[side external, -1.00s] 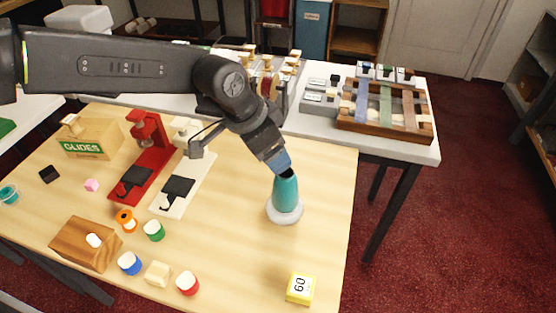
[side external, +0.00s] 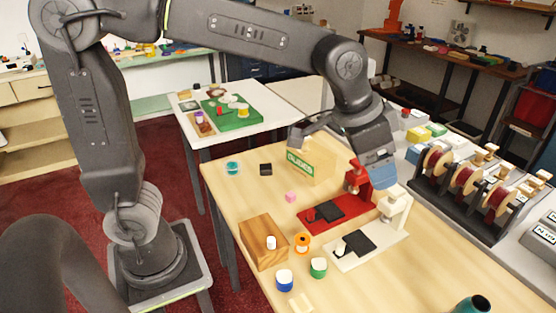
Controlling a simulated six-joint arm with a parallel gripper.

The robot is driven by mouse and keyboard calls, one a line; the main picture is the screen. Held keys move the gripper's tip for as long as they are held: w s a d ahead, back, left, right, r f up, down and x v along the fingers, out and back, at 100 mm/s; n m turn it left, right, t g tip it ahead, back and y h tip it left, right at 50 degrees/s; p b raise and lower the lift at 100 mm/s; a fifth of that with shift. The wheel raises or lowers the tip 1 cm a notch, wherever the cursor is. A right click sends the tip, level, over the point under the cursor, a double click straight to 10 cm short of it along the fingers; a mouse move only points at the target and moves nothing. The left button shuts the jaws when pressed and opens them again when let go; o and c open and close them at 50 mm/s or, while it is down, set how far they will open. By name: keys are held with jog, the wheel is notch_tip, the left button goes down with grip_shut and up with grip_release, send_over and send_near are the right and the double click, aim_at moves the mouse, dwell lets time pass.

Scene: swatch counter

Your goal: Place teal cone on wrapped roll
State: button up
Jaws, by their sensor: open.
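The teal cone (side external: 470,306) is at the bottom right edge of the view. Only its top with a dark opening shows; the rest is cut off, so I cannot see what it stands on. No wrapped roll can be made out in the current view. My gripper (side external: 385,183) is well up and to the left of the cone, apart from it. It overlaps the red and white stands in the picture. It is open, with nothing seen between its fingers, though the fingertips are hard to make out.
The red stand (side external: 325,214) and white stand (side external: 378,250) are below my gripper. A wooden block (side external: 262,243), an orange spool (side external: 302,243), green (side external: 318,267) and blue (side external: 285,280) jars and a GLIDES box (side external: 318,162) are nearby. A spool rack (side external: 465,200) is at the right.

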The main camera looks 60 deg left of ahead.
jog(key=s+a+f+n+y, duration=0.1)
jog(key=s+a+n, duration=0.1)
jog(key=s+a, duration=0.4)
jog(key=s+a+f+n+t+y, duration=0.1)
jog(key=s+a+f+n, duration=0.1)
jog(key=s+a, duration=0.4)
jog(key=s, duration=0.4)
jog(key=shift+a+n, duration=0.3)
jog(key=shift+n, duration=0.1)
